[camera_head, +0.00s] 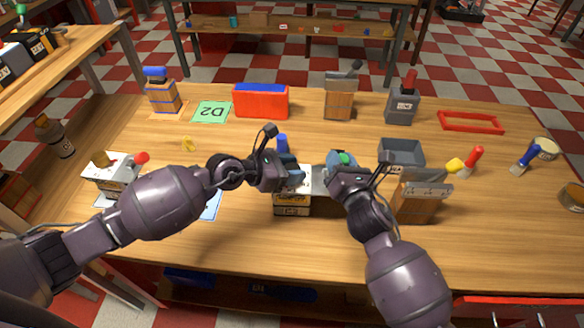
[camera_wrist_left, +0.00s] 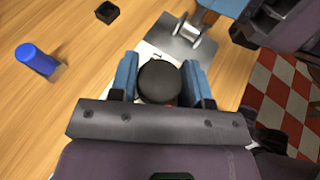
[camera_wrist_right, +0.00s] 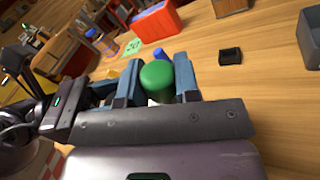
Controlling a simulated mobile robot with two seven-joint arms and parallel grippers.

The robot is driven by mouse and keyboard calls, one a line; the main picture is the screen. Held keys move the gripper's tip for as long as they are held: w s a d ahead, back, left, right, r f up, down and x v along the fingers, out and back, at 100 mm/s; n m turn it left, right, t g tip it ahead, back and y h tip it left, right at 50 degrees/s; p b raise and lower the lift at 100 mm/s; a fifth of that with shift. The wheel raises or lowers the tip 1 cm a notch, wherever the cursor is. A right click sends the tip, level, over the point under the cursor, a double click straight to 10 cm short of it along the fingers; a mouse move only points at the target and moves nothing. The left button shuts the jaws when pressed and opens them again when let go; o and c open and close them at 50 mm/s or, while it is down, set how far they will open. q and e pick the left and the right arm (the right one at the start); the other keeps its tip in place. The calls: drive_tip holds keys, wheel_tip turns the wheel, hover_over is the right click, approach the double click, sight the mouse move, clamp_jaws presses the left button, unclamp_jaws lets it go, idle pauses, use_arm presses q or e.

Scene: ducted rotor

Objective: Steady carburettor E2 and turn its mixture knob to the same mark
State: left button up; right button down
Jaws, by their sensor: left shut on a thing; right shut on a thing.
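A carburettor with a pale top and a wooden front (camera_head: 292,205) stands upright near the table's middle, partly hidden by my grippers. Its front label is too small to read. My left gripper (camera_head: 292,176) is at its top left, with its fingers closed around a round black knob (camera_wrist_left: 160,82). My right gripper (camera_head: 340,164) is at its right, shut on a green knob (camera_wrist_right: 157,80), which also shows in the head view (camera_head: 345,158). The fingers hide much of both knobs, and no mark can be made out.
A blue peg (camera_wrist_left: 37,60) stands behind the carburettor. A wooden unit with a yellow-tipped lever (camera_head: 417,203) is close to my right arm; a white unit with a red knob (camera_head: 112,172) is at left. A grey bin (camera_head: 402,152) and red box (camera_head: 262,103) stand farther back.

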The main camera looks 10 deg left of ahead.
use_arm(q)
drive_tip(key=shift+s+d+n+t+y, duration=0.15)
drive_tip(key=shift+n+t+y, duration=0.3)
drive_tip(key=shift+n+t, duration=0.25)
drive_tip(key=shift+s+d+n+t+y, duration=0.15)
drive_tip(key=shift+n+t+y, duration=0.3)
drive_tip(key=shift+n+t, duration=0.25)
drive_tip(key=shift+w+n+t+y, duration=0.2)
drive_tip(key=shift+n+t+y, duration=0.6)
drive_tip(key=shift+n, duration=0.2)
drive_tip(key=shift+a+n+y, duration=0.2)
drive_tip(key=shift+n+y, duration=0.1)
drive_tip(key=shift+y, duration=0.1)
drive_tip(key=o, duration=0.9)
drive_tip(key=shift+a, duration=0.1)
drive_tip(key=v, duration=1.2)
drive_tip(key=shift+f, duration=0.15)
